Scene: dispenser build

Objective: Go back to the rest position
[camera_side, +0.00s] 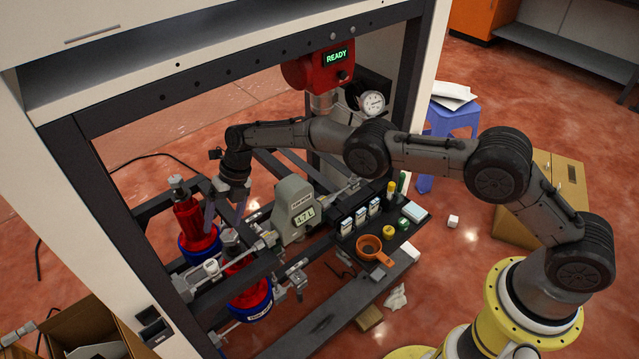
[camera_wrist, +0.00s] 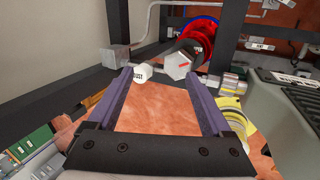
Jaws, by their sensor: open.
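My gripper (camera_wrist: 168,100) is open and empty in the wrist view, its two purple-grey fingers spread apart. A white cap (camera_wrist: 142,73) and a grey hexagonal fitting (camera_wrist: 178,66) show beyond the fingertips, with a red and blue vessel behind. In the side view my arm reaches left into the frame of the machine, and my gripper (camera_side: 226,208) points down between the upper red vessel (camera_side: 195,225) and the grey flow meter (camera_side: 297,207), which reads 4.7 L. Whether the fingertips touch any fitting cannot be told.
A red unit (camera_side: 325,68) showing READY hangs above, with a pressure gauge (camera_side: 372,103) beside it. A black tray (camera_side: 405,232) holds small bottles and an orange cup (camera_side: 372,248). Dark beams and pipes surround my gripper.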

